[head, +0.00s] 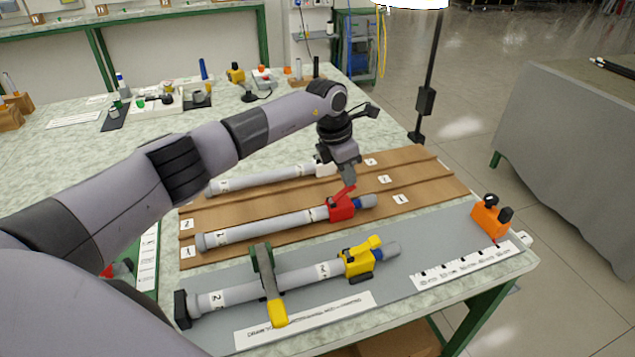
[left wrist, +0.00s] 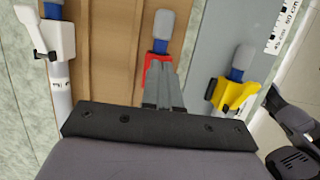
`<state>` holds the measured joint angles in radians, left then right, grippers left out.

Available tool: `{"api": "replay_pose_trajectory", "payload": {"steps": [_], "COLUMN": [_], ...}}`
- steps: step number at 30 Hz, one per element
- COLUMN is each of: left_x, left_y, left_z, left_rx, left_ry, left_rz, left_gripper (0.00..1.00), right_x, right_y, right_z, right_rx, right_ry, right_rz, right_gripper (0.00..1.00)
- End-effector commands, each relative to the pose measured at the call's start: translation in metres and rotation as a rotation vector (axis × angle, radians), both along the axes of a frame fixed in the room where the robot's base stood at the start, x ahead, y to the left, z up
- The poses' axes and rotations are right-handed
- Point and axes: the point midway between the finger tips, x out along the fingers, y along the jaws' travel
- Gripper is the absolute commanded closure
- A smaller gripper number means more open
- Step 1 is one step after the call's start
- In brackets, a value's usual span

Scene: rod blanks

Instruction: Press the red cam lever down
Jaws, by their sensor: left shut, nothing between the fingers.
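The red cam lever (head: 341,196) sits on a red clamp (head: 342,212) around the middle grey rod (head: 275,226), near the rod's blue-collared end. The lever slants upward from the clamp. My left gripper (head: 349,181) is shut and empty, pointing down just above the lever; I cannot tell whether it touches it. In the left wrist view the shut fingers (left wrist: 161,72) cover most of the red clamp (left wrist: 151,62), with only red edges showing beside them.
A rod with a yellow clamp (head: 358,262) lies in front, under a green bar with a yellow handle (head: 278,312). A rod with a white clamp (head: 325,168) lies behind on the brown board (head: 440,187). An orange device (head: 488,220) stands at the right table edge.

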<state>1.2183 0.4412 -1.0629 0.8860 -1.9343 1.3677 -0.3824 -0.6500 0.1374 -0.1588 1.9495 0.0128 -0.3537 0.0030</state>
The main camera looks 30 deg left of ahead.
Motion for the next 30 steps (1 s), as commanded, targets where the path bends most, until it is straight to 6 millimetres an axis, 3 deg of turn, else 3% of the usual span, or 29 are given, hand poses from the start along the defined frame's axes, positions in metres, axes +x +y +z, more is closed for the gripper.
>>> {"api": "replay_pose_trajectory", "payload": {"steps": [1,30], "left_x": [0.002,-0.009], "left_y": [-0.002,0.008], "left_z": [-0.004,-0.007], "left_rx": [-0.001,-0.004], "left_ry": [-0.002,-0.004], "left_rz": [-0.001,-0.001], "left_gripper": [1.0,1.0], "right_x": [0.0,0.0], "right_y": [0.0,0.0], "right_z": [-0.007,0.005], "right_rx": [0.0,-0.002], "right_ry": [0.0,0.0], "right_rz": [0.0,0.003], "right_gripper": [1.0,1.0]}}
